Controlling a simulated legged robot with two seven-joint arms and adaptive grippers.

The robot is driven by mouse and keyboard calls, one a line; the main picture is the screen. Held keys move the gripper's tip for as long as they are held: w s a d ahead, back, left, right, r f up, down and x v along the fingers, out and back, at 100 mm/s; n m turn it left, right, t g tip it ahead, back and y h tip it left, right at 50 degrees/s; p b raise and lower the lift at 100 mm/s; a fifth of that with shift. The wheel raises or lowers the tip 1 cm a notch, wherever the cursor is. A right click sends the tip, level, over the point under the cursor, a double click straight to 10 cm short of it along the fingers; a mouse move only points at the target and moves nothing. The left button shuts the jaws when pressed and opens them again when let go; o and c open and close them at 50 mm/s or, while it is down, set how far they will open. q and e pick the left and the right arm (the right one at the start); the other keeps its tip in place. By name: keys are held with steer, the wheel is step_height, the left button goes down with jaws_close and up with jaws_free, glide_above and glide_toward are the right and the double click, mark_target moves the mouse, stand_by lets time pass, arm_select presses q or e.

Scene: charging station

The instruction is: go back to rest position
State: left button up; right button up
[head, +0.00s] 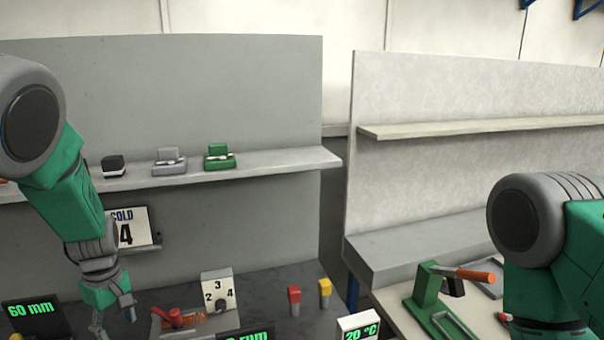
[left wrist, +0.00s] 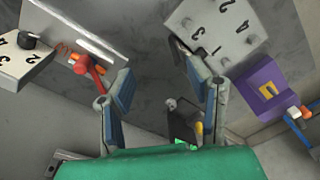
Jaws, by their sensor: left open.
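My left gripper (head: 114,318) hangs low at the left in the head view, in front of the grey bench. In the left wrist view its two fingers (left wrist: 165,92) are spread apart, with nothing between the tips. A white panel with numbers (left wrist: 215,30) lies beyond the right finger in that view. A red handle (left wrist: 88,70) is beyond the left finger. My right arm comes in at the right edge of the head view; its gripper is not visible.
The grey bench holds a red-handled fixture (head: 178,319), a numbered dial box (head: 219,290), and red (head: 294,300) and yellow (head: 325,292) blocks. A shelf (head: 270,163) crosses behind. A green clamp (head: 428,290) stands near my right arm. A purple block (left wrist: 268,90) shows in the wrist view.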

arm_select(q)
steer(key=s+d+f+m+y, duration=0.1)
steer(key=s+f+m, duration=0.5)
steer(key=s+f, duration=1)
steer(key=s+d+m+h, duration=0.1)
steer(key=s+d+m, duration=0.3)
steer(key=s, duration=0.6)
steer(key=s+d+m+h, duration=0.1)
steer(key=s+d+m, duration=0.3)
steer(key=s, duration=0.6)
steer(key=w+f+b, duration=0.2)
steer(key=f+b, duration=0.6)
steer(key=b, duration=0.1)
steer(key=w+d+f+t+b, duration=0.1)
steer(key=f+b, duration=0.8)
steer(key=shift+w+d+f+m, duration=0.15)
steer(key=shift+w+m, duration=0.15)
steer(key=shift+w, duration=0.1)
steer(key=shift+w, duration=0.1)
steer(key=shift+o, duration=0.4)
